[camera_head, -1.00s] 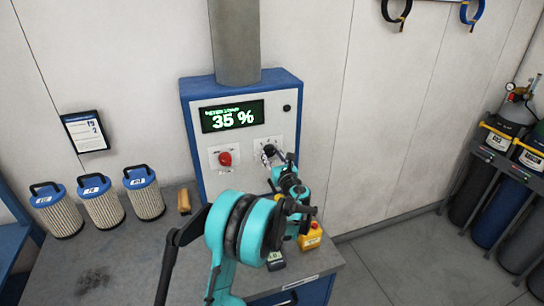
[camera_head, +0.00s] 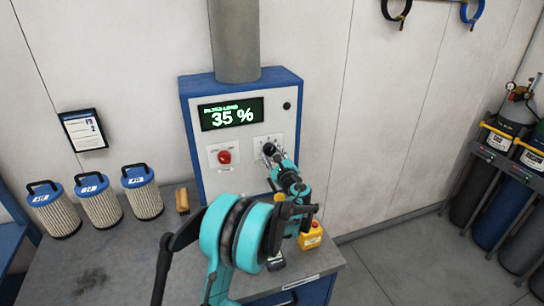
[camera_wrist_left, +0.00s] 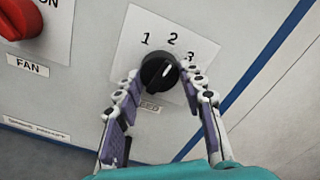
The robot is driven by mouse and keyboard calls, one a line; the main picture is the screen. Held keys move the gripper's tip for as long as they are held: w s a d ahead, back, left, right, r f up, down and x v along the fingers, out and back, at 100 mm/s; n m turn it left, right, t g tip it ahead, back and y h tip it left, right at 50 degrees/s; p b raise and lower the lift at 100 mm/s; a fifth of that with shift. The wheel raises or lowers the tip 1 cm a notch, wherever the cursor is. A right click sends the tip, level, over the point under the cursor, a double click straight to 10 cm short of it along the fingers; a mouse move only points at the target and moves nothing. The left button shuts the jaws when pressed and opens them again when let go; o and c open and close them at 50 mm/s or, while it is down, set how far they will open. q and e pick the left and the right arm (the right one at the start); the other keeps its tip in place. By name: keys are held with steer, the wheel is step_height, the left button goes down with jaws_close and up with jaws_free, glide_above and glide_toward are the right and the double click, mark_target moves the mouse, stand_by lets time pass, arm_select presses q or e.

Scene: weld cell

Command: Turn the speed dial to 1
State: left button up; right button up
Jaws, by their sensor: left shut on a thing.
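The speed dial is a round black knob (camera_wrist_left: 160,71) on a white plate marked 1, 2 and 3. Its white pointer slants up and right, toward the side of 2 and 3. The dial also shows small in the head view (camera_head: 269,149), on the right of the blue and white control box (camera_head: 205,166). My left gripper (camera_wrist_left: 159,74) is shut on the dial, with one finger on each side. In the head view my left gripper (camera_head: 273,156) reaches up to the dial from below.
The red fan knob (camera_head: 224,157) is left of the dial. A display (camera_head: 232,114) above reads 35 %. Several filter cartridges (camera_head: 100,205) stand on the grey bench (camera_head: 130,260) at left. A yellow box (camera_head: 311,238) sits at the bench's right end. Gas cylinders stand far right.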

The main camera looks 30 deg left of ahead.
arm_select(q)
steer(key=n+b, duration=0.1)
steer(key=n, duration=0.4)
steer(key=shift+n, duration=0.3)
steer(key=n, duration=0.5)
steer(key=shift+r, duration=0.1)
steer(key=shift+n, duration=0.3)
steer(key=o, duration=1.2)
steer(key=v, duration=1.2)
